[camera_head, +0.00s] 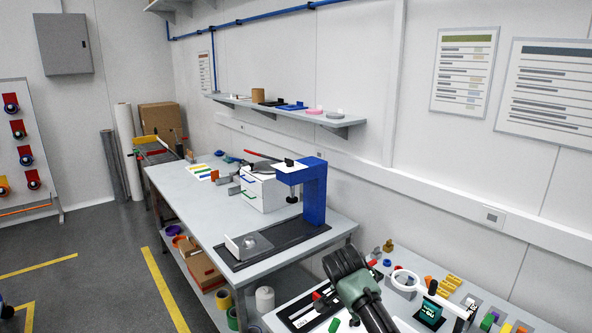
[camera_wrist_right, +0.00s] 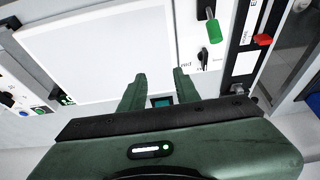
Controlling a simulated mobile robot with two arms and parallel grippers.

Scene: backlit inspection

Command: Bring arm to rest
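My right gripper (camera_wrist_right: 160,78) shows in the right wrist view with its two green fingers apart and nothing held between them. A small dark teal patch (camera_wrist_right: 161,101) shows behind the gap between the fingers; I cannot tell what it is. In the head view my right arm (camera_head: 360,290), dark green and black, comes up from the bottom edge over the near workbench. Its fingers cannot be made out there. My left arm and left gripper are not in view.
A large white panel (camera_wrist_right: 100,50) lies before the right gripper, beside a green-handled part (camera_wrist_right: 213,30) and a red piece (camera_wrist_right: 262,40). A blue stand (camera_head: 313,195) rises from the grey bench (camera_head: 200,205). A ring on a stand (camera_head: 404,281) is right of the arm. Floor is open at left.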

